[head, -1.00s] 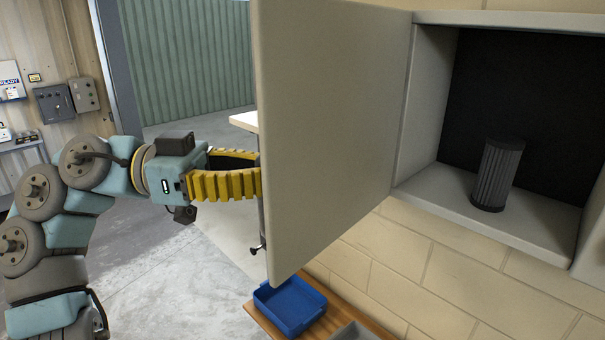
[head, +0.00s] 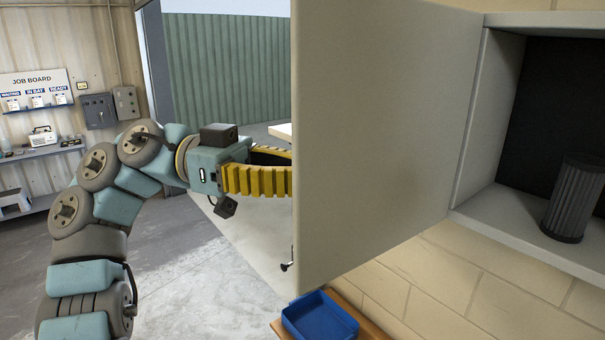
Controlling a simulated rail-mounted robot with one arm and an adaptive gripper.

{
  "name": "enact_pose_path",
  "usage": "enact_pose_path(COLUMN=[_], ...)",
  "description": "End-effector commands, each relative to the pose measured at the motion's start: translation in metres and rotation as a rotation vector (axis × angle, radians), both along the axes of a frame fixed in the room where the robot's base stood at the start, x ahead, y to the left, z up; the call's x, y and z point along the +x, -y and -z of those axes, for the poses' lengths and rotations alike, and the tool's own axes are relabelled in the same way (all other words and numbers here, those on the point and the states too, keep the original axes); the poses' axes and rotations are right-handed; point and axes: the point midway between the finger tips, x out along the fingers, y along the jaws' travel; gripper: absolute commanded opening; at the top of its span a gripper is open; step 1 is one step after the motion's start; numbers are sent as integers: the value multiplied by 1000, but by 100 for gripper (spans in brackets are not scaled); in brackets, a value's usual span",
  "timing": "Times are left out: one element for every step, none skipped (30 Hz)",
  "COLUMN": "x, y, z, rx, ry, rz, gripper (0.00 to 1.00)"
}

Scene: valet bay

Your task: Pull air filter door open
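The cabinet door (head: 385,140), a pale grey panel, stands swung wide open on its hinge side next to the wall cabinet (head: 505,215). A dark grey ribbed cylindrical air filter (head: 574,200) stands upright on the cabinet floor at the right. My gripper (head: 268,178), with yellow ribbed fingers, reaches in from the left to the door's outer edge. Its fingertips pass behind the door and are hidden, so I cannot see whether they hold a handle or how far apart they are.
A blue tray (head: 320,318) sits on a wooden surface (head: 372,329) below the door. A pale table edge (head: 281,131) shows behind the gripper. A job board (head: 36,88) and a shelf with equipment (head: 42,150) are at the far left. Grey floor lies open at left.

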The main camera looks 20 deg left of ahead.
Motion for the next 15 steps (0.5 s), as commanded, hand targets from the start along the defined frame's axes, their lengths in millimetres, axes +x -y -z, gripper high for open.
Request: enact_pose_path(x=[-3, -3, -3, -3, -2, -2, -2, -2, -2, -1, -1, -1, -1, -1, -1], y=[-3, -4, -3, -4, -3, -3, -3, -3, -2, -2, -2, -2, -2, -1, -1], z=[-2, -2, -2, -2, -1, -1, -1, -1, -1, -1, -1, -1, -1, -1, 0], rx=[-3, -3, -4, -4, -3, -3, -3, -3, -3, -3, -2, -2, -2, -2, -2], ry=[4, 4, 4, 3, 3, 3, 3, 2, 2, 2, 1, 1, 1, 1, 1], rz=[-3, -3, -3, -3, -3, -3, -3, -2, -2, -2, -2, -2, -2, -1, -1], gripper=[0, 0, 0, 11, 19, 31, 39, 39, 39, 39, 39, 39, 39, 39, 39])
